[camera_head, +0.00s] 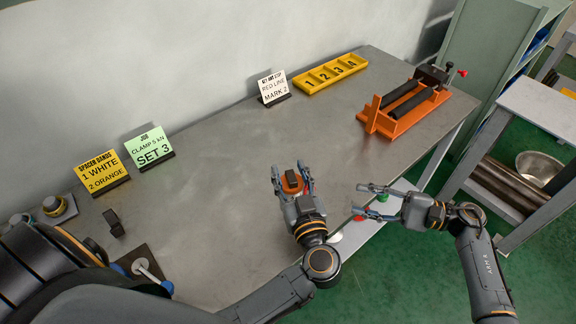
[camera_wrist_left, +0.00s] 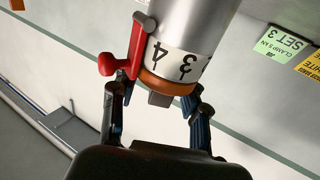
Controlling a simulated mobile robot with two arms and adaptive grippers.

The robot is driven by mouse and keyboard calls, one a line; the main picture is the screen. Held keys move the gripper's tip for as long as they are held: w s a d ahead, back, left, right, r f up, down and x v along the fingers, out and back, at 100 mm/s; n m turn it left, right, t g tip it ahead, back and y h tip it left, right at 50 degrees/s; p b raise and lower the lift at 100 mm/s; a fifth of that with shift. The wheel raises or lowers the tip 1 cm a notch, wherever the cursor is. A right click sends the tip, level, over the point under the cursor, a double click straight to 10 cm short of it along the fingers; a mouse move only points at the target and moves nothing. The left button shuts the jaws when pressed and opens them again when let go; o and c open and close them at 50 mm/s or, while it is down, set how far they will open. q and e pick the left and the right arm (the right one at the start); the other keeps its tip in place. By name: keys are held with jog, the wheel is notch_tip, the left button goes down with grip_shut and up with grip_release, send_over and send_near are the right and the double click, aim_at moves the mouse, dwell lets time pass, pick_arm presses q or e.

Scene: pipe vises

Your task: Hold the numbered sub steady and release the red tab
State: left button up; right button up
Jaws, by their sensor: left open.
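The numbered sub (camera_wrist_left: 190,45) is a silver cylinder in the left wrist view. It has a white band (camera_wrist_left: 178,62) marked 3 and 4 and an orange ring at its near end. The red tab (camera_wrist_left: 122,66) is a red lever along its left side. My left gripper (camera_wrist_left: 158,112) is open, its fingers on either side of the sub's orange end; I cannot tell if they touch it. In the head view the left gripper (camera_head: 292,184) stands over the bench's front edge with an orange part (camera_head: 292,182) between its fingers. My right gripper (camera_head: 368,199) is open and empty to its right.
The grey bench (camera_head: 220,160) is mostly clear in the middle. An orange vise (camera_head: 376,120) with dark rollers stands at the back right. A yellow numbered tray (camera_head: 330,75) and a white sign (camera_head: 273,88) sit by the wall. Green (camera_head: 150,148) and yellow (camera_head: 101,173) signs are left.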

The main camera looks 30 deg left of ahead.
pick_arm(q)
jog(key=shift+x, duration=1.15)
grip_shut()
